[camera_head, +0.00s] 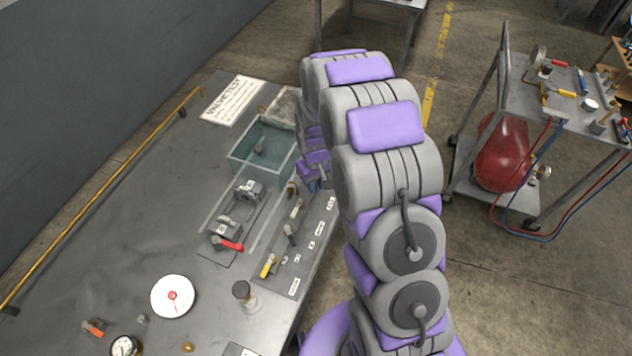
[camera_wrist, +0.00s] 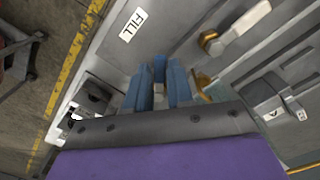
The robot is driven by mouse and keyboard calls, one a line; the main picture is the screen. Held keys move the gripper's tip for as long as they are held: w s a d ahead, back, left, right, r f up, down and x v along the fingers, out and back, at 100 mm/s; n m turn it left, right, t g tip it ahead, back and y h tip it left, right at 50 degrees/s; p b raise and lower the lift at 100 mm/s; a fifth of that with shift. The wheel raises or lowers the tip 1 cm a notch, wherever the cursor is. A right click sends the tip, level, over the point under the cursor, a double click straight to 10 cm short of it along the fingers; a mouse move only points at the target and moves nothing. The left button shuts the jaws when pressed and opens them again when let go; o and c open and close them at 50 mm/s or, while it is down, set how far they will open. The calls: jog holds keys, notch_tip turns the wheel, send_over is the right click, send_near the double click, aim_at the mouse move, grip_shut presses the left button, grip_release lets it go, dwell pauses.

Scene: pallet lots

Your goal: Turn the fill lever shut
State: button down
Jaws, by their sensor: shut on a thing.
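My gripper (camera_wrist: 160,72) has blue fingers and is shut beside the white FILL label (camera_wrist: 132,24) on the grey panel. The fill lever's handle is between the fingers and mostly hidden. A brass piece (camera_wrist: 203,80) shows just right of the fingers; I cannot tell whether it belongs to this lever. In the head view my gripper (camera_head: 313,183) is at the far end of the lever panel (camera_head: 292,268), partly hidden by my arm, and the fill lever cannot be made out.
A lever with a brass hub (camera_wrist: 210,42) is close right of the gripper. A yellow lever (camera_head: 268,265) and a red-handled valve (camera_head: 230,243) are nearer. A water tank (camera_head: 240,158) stands left of the gripper. A cart (camera_head: 530,100) with a red cylinder (camera_head: 502,153) is at right.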

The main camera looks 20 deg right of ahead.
jog(key=shift+w+d, duration=0.3)
jog(key=shift+d, duration=0.4)
jog(key=shift+a, duration=0.3)
jog(key=shift+s, duration=0.1)
jog(key=m+p, duration=0.1)
jog(key=m, duration=0.1)
jog(key=a+m+p, duration=0.1)
jog(key=m, duration=0.1)
jog(key=shift+s+a, duration=0.15)
jog(key=m+p, duration=0.1)
jog(key=a+m, duration=0.1)
jog(key=m, duration=0.1)
jog(key=shift+m+p, duration=0.3)
jog(key=shift+p, duration=0.1)
jog(key=shift+w+a+m+p, duration=0.2)
jog(key=shift+m+p, duration=0.05)
jog(key=shift+m, duration=0.45)
jog(key=shift+w+a+m+p, duration=0.15)
jog(key=shift+a+m+p, duration=0.1)
jog(key=shift+m, duration=0.45)
